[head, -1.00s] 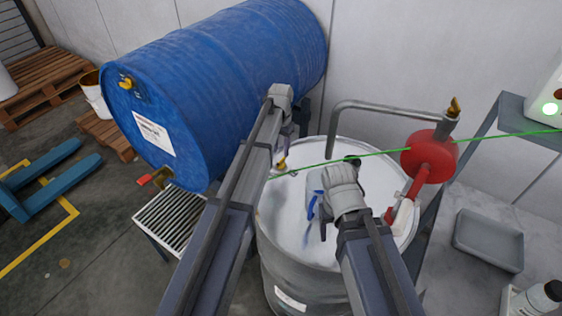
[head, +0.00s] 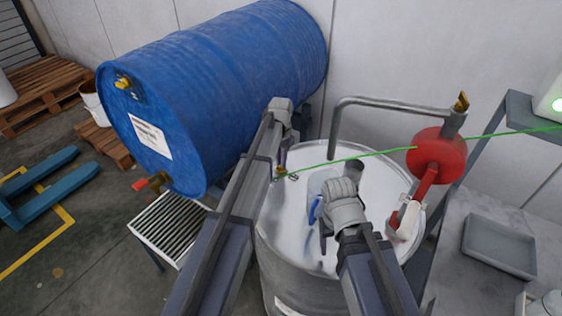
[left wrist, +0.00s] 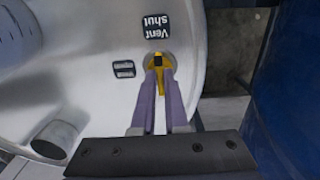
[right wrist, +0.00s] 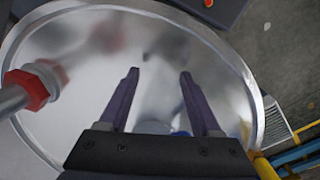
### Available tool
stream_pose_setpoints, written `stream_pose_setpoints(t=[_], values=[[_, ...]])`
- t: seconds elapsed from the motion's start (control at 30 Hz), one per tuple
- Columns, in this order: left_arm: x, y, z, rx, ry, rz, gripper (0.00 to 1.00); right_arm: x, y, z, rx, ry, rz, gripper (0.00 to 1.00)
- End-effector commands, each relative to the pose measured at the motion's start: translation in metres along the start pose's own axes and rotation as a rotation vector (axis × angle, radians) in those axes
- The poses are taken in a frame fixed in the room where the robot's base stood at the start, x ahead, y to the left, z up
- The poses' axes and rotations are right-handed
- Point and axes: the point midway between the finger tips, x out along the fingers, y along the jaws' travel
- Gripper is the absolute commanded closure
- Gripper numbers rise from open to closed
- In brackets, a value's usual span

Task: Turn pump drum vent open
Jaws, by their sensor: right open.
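The pump drum (head: 300,160) is a steel drum with a shiny lid, standing at the centre of the head view. Its small yellow vent handle (left wrist: 158,62) is on the lid near the rim, beside a black label reading "Vent shut" (left wrist: 157,25). My left gripper (left wrist: 159,74) is at the vent, its two fingers close together on either side of the yellow handle. In the head view my left gripper (head: 281,166) mostly hides the vent. My right gripper (right wrist: 158,75) is open and empty over the lid.
A big blue drum (head: 215,85) lies to the left, close to my left arm. A grey tray (head: 500,247) sits on the bench at right. A green line crosses above the lid.

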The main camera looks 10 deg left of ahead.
Motion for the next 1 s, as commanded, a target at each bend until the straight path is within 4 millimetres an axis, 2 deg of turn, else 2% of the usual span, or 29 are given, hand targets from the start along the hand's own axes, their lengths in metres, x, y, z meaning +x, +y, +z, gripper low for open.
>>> stream_pose_setpoints(t=[0.07, 0.67, 1.0], values=[[0.0, 0.0, 0.0, 0.0, 0.0, 0.0, 1.0, 0.0, 0.0, 0.0, 0.0, 0.0, 0.0, 0.35], [0.0001, 0.0, 0.0, -0.017, 0.0, 0.0, 1.0, 0.0001, 0.0, 0.0, 0.0, 0.0, 0.0, 0.35], [0.0001, 0.0, 0.0, -0.212, 0.0, 0.0, 1.0, 0.0001, 0.0, 0.0, 0.0, 0.0, 0.0, 0.35]])
